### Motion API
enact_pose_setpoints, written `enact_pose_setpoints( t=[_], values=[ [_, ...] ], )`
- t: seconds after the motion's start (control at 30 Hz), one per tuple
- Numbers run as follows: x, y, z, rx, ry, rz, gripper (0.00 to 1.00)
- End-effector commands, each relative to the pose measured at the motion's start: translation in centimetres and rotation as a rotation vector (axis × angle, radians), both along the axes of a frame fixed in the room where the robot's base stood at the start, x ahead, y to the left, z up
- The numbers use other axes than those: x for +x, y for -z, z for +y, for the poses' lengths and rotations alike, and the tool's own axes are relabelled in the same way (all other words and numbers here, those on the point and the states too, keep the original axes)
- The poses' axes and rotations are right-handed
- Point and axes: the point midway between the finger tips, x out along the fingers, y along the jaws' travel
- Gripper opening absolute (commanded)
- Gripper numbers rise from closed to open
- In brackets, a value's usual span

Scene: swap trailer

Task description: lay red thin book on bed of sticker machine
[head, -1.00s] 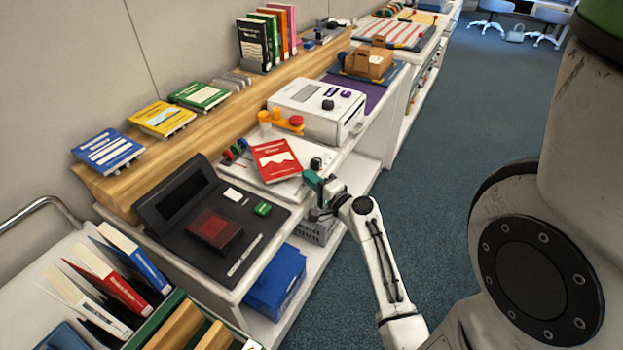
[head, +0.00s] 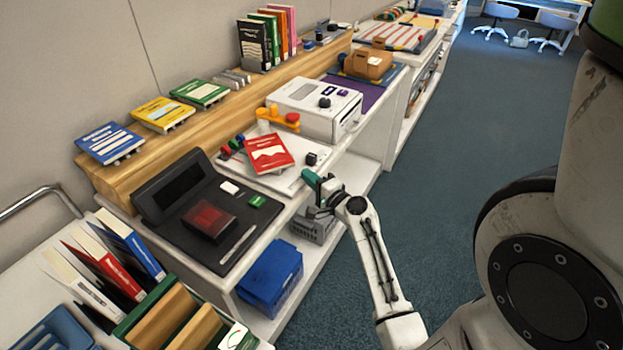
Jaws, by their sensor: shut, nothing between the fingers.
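The red thin book (head: 268,153), with a white patch on its cover, lies face up and slightly askew on a flat white bed (head: 286,182). Small coloured knobs or rolls stand at the bed's left edge, and a small dark block sits at its right. I take this bed to be the sticker machine's. My gripper (head: 317,190), with a teal part at its end, is at the right front of the bed, apart from the book. It is shut and empty. The fingertips are small and partly hidden.
A black desk unit with a red pad (head: 209,221) is in front of the bed. A white machine (head: 317,109) stands behind it. Books line the wooden shelf (head: 200,118) and a cart at lower left. A blue bin (head: 270,276) is below. The floor at right is clear.

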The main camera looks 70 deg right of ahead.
Motion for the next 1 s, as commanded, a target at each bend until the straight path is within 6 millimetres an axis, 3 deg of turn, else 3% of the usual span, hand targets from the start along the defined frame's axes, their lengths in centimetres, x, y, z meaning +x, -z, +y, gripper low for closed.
enact_pose_setpoints(
  t=[0.63, 1.0],
  values=[
    [-7.1, 0.3, 5.0, 0.0, 0.0, 0.002, 0.0],
    [-8.2, 0.0, 5.8, 0.0, 0.0, 0.0, 0.0]
  ],
)
